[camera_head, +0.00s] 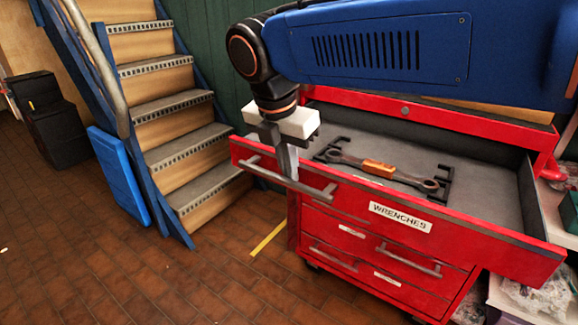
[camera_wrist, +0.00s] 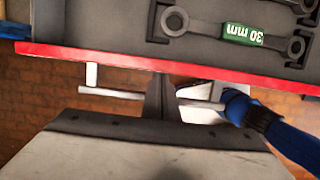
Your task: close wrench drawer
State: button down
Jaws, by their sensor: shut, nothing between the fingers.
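The wrench drawer (camera_head: 515,258), red with a white WRENCHES label (camera_head: 400,217), stands pulled out of the red tool chest (camera_head: 375,275). It also shows in the wrist view as a red front edge (camera_wrist: 60,52). A wrench (camera_head: 390,172) lies in a dark holder inside; its middle looks orange in the head view and green, marked 30 mm, in the wrist view (camera_wrist: 240,32). My gripper (camera_head: 288,172) is shut and points down at the left part of the drawer's bar handle (camera_head: 325,193). In the wrist view the fingers (camera_wrist: 158,97) overlap the handle; contact is unclear.
Wooden-faced stairs (camera_head: 180,125) with a blue frame rise at the left. A blue panel (camera_head: 118,175) leans beside them. Lower chest drawers (camera_head: 375,262) are shut. A cluttered shelf (camera_head: 530,300) stands at the right. Brick floor (camera_head: 120,270) is clear at front left.

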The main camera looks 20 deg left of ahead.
jog(key=shift+w, duration=0.1)
jog(key=w+d, duration=0.4)
jog(key=w, duration=0.6)
jog(key=w+d, duration=0.4)
jog(key=w, duration=0.7)
jog(key=w+d, duration=0.3)
jog(key=w, duration=0.8)
jog(key=shift+w+d, duration=0.1)
jog(key=shift+d, duration=0.3)
jog(key=shift+w+d, duration=0.2)
jog(key=shift+w, duration=0.4)
jog(key=shift+w+r, duration=0.1)
jog(key=shift+r, duration=0.05)
